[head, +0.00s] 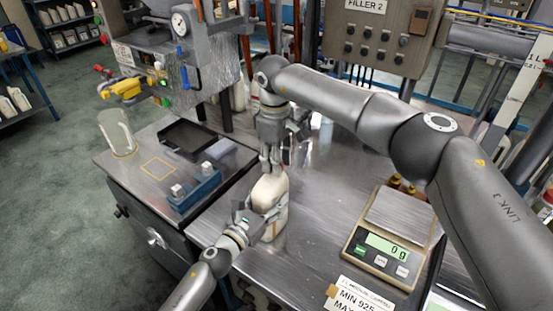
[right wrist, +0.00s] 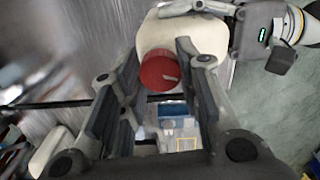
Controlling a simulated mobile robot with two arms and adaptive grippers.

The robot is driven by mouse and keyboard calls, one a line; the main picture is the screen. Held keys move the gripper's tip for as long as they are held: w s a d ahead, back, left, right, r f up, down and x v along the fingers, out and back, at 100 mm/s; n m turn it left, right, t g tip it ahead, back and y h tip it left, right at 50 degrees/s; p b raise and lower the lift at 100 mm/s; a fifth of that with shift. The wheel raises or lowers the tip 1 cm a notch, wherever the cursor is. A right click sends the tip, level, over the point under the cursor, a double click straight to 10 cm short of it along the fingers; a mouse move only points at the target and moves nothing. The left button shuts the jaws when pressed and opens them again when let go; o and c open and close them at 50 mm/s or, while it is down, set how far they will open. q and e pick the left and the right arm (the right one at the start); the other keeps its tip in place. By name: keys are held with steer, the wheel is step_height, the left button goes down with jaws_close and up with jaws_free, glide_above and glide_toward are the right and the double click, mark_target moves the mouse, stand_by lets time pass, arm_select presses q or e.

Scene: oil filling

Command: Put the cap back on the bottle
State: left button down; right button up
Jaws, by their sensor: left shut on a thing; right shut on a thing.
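A cream-white bottle (head: 269,192) stands upright on the metal bench, and it also shows in the right wrist view (right wrist: 205,36). My left gripper (head: 262,217) is shut on the bottle from the front; it also shows at the top right of the right wrist view. My right gripper (head: 270,166) points down directly over the bottle's top. In the right wrist view its fingers are shut on the red cap (right wrist: 158,70), which lies against the bottle's top. The bottle's mouth is hidden, so I cannot tell whether the cap is seated.
A scale (head: 376,251) reading 0 g is to the right, with a label card (head: 358,295) in front. A blue fixture (head: 196,190) and a dark tray (head: 187,136) are on the left bench. A filler machine stands behind. Bare bench lies between bottle and scale.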

steer(key=o, duration=0.6)
steer(key=shift+r, duration=2.3)
